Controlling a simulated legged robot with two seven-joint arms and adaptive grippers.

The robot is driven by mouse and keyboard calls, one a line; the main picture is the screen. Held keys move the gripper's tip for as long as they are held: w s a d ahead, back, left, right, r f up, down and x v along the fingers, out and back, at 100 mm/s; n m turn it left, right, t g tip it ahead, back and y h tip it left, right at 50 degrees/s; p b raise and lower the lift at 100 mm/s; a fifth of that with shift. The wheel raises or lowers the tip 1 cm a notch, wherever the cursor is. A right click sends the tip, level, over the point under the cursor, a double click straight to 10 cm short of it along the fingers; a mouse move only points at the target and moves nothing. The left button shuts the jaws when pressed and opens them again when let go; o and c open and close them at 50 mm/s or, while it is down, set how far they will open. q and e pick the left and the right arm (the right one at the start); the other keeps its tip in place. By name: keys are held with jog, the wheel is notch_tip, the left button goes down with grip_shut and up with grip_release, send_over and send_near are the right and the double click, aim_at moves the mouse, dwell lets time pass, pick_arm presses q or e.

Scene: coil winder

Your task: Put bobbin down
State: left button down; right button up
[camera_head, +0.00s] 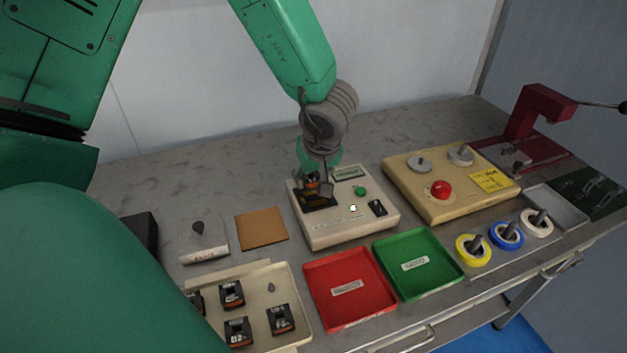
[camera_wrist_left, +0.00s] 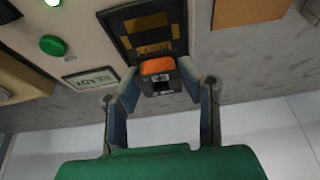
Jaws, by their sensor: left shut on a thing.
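The bobbin (camera_wrist_left: 157,72) is dark with an orange winding and a black face. My left gripper (camera_wrist_left: 158,80) is shut on it, one finger on each side. In the head view the bobbin (camera_head: 311,184) is mostly hidden by the gripper (camera_head: 319,187), low over the cream tester box (camera_head: 340,233). The bobbin is at the edge of the tester's black socket plate (camera_wrist_left: 150,28); I cannot tell whether it is touching. A small light on the tester glows green-white, and its display (camera_wrist_left: 89,78) is lit. My right gripper is not in view.
A red tray (camera_head: 376,304) and a green tray (camera_head: 447,273) lie empty in front of the tester. A cream tray (camera_head: 300,335) at front left holds several bobbins. A yellow winder box (camera_head: 430,207) stands right, with tape rolls before it. A brown pad (camera_head: 262,229) lies left.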

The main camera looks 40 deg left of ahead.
aim_at(314, 187)
pick_arm(q)
notch_tip(314, 187, down, 3)
jog(key=shift+r+b, duration=0.1)
jog(key=shift+b, duration=0.35)
jog(key=shift+d+r, duration=0.2)
jog(key=shift+d, duration=0.75)
jog(key=c, duration=1.5)
grip_release()
jog(key=shift+f, duration=0.1)
jog(key=o, duration=0.4)
jog(key=shift+a, duration=0.25)
jog(key=shift+o, duration=0.2)
jog(key=shift+a+f, duration=0.15)
jog(key=shift+a, duration=0.3)
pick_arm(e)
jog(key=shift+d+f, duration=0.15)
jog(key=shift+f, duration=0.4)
pick_arm(q)
jog(key=shift+d, duration=0.1)
